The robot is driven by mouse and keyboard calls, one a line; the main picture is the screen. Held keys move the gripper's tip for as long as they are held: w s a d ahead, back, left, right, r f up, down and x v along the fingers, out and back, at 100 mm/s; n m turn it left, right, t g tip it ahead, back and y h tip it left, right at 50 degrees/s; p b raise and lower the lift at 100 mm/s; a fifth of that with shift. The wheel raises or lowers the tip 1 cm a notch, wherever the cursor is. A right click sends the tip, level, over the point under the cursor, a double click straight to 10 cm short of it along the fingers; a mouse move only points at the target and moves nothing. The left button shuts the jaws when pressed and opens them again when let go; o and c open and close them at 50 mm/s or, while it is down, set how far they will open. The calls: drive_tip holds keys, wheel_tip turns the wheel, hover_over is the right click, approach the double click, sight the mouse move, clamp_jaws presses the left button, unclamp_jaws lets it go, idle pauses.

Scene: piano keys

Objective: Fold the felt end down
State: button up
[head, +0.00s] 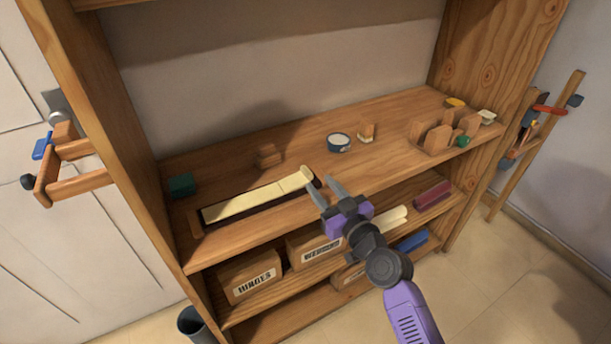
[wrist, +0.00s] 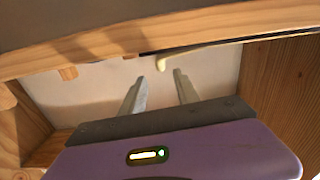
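A long cream strip (head: 250,200), which looks like the felt, lies along a dark base with a pale wooden border, on the upper shelf. Its right end (head: 297,180) is wider and looks slightly raised; how far it bends is hard to tell. My gripper (head: 323,184) is open and empty, just right of this end, its fingers pointing toward the shelf. In the wrist view, a cream tip (wrist: 162,65), seemingly the strip's end, shows between the open fingers (wrist: 162,75). I cannot tell whether either finger touches it.
A round dish (head: 339,141), a small wooden block (head: 367,131) and a slotted wooden rack (head: 437,138) stand on the shelf behind and right. A dark green block (head: 181,185) sits at the left. Wooden side panels bound the shelves.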

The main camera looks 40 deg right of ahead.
sight(311, 176)
drive_tip(key=shift+w+n, duration=0.3)
drive_tip(key=p+x, duration=0.1)
drive_tip(key=x, duration=0.6)
drive_tip(key=shift+w, duration=0.15)
drive_tip(key=shift+c, duration=0.5)
clamp_jaws()
idle(0.7)
